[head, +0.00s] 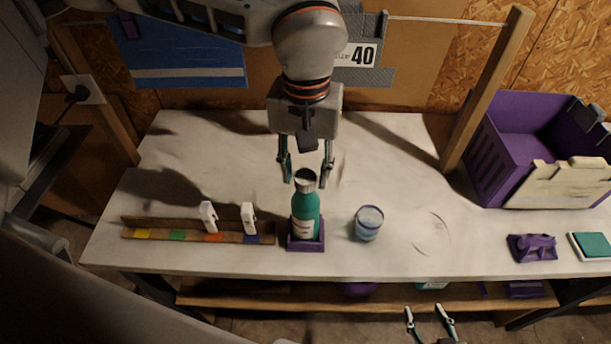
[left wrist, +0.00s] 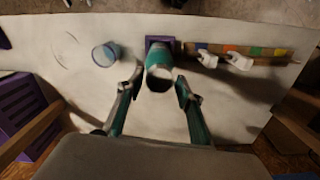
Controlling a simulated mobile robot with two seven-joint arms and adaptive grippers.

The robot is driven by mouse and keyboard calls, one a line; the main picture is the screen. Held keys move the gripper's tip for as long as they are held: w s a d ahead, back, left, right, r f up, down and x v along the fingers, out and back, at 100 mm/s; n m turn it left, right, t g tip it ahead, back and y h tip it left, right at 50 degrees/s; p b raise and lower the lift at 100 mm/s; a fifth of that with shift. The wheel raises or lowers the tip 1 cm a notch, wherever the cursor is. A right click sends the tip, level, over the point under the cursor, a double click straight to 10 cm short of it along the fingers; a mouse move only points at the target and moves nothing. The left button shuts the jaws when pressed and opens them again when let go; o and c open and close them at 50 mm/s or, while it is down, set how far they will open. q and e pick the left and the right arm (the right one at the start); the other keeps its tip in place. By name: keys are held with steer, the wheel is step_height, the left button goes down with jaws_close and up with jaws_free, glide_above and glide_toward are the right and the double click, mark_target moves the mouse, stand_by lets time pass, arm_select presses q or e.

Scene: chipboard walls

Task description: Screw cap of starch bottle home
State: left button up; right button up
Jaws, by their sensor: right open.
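The teal starch bottle (head: 305,212) stands upright in a purple square holder (head: 306,246) near the table's front edge. Its silver, dark-topped cap (head: 305,181) is at the bottle's top; I cannot tell how tightly it sits. My left gripper (head: 306,172) points down over the cap, its fingers spread on either side with gaps showing. In the left wrist view the cap (left wrist: 160,78) lies near the space between the fingertips (left wrist: 158,88), apart from both. My right gripper (head: 431,314) is open and empty below the table's front edge.
A clear blue-rimmed cup (head: 369,224) stands right of the bottle. Left is a wooden rack (head: 180,237) with colored marks and two white items. A purple crate (head: 520,122), a purple piece (head: 531,248) and a teal pad (head: 591,246) are at the right. The table's middle back is clear.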

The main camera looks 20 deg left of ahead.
arm_select(q)
steer(key=n+b, duration=0.2)
steer(key=shift+f+n, duration=0.1)
steer(key=shift+n, duration=0.3)
steer(key=shift+n+b, duration=0.3)
steer(key=shift+n, duration=0.7)
steer(key=n+b, duration=0.1)
steer(key=n, duration=0.2)
steer(key=shift+n+b, duration=0.35)
steer(key=shift+n, duration=0.05)
steer(key=n+b, duration=0.1)
steer(key=n, duration=0.3)
steer(key=shift+n, duration=0.3)
steer(key=n+b, duration=0.1)
steer(key=n, duration=0.3)
steer(key=shift+r+n, duration=0.2)
steer(key=shift+n, duration=0.4)
jaws_close()
